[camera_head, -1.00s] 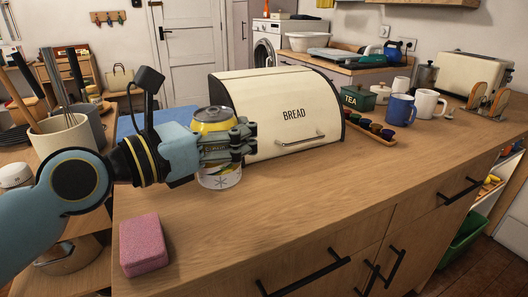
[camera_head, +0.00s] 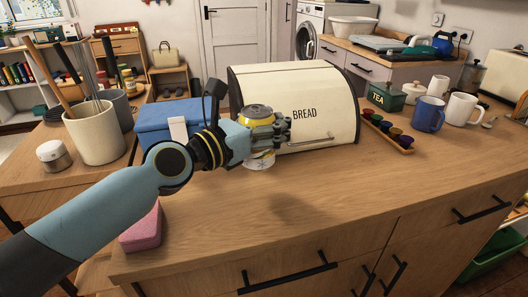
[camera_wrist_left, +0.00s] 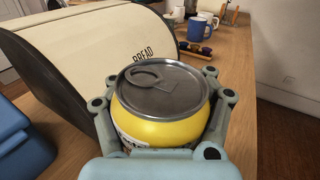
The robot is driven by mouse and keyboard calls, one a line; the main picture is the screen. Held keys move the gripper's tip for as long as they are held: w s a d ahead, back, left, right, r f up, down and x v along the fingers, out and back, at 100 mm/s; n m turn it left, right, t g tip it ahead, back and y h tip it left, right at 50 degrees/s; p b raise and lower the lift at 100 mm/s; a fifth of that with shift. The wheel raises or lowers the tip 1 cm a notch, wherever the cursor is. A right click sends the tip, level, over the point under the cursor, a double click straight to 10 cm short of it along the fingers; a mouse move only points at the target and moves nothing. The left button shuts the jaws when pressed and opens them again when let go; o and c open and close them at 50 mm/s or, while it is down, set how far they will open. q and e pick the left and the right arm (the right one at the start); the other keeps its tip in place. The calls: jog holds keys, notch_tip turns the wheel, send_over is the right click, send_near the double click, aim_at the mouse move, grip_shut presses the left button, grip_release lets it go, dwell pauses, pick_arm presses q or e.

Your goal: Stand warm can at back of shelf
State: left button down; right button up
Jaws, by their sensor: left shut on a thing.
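The can (camera_head: 257,115) is yellow above and white below, with a grey metal lid. My left gripper (camera_head: 276,130) is shut around its side and holds it upright in front of the bread bin (camera_head: 305,110). A separate shadow on the wooden counter suggests that the can is raised. In the left wrist view the can's lid and pull tab (camera_wrist_left: 160,88) face the camera, with the fingers (camera_wrist_left: 158,118) on both sides. An open shelf unit (camera_head: 25,70) stands far back left; I cannot tell whether it is the task's shelf. My right gripper is not in view.
A blue box (camera_head: 165,122) stands left of the can, with a crock of utensils (camera_head: 97,133) further left. A pink sponge (camera_head: 143,230) lies at the counter's left end. Pods, mugs and a tea tin (camera_head: 386,96) stand right. The front counter (camera_head: 330,215) is clear.

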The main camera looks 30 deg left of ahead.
pick_arm(q)
jog(key=f+b, duration=0.1)
jog(key=a+f+b, duration=0.1)
jog(key=f+b, duration=0.1)
jog(key=a+f+b, duration=0.1)
jog(key=f+b, duration=0.1)
jog(key=shift+w+a+f, duration=0.2)
jog(key=shift+w+f, duration=0.05)
jog(key=shift+r, duration=0.15)
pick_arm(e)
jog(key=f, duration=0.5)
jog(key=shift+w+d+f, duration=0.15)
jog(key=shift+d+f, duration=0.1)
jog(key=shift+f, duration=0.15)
pick_arm(q)
jog(key=c, duration=1.2)
grip_release()
jog(key=shift+f, duration=0.25)
jog(key=o, duration=0.8)
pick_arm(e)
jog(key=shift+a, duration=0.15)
pick_arm(q)
jog(key=shift+r, duration=0.1)
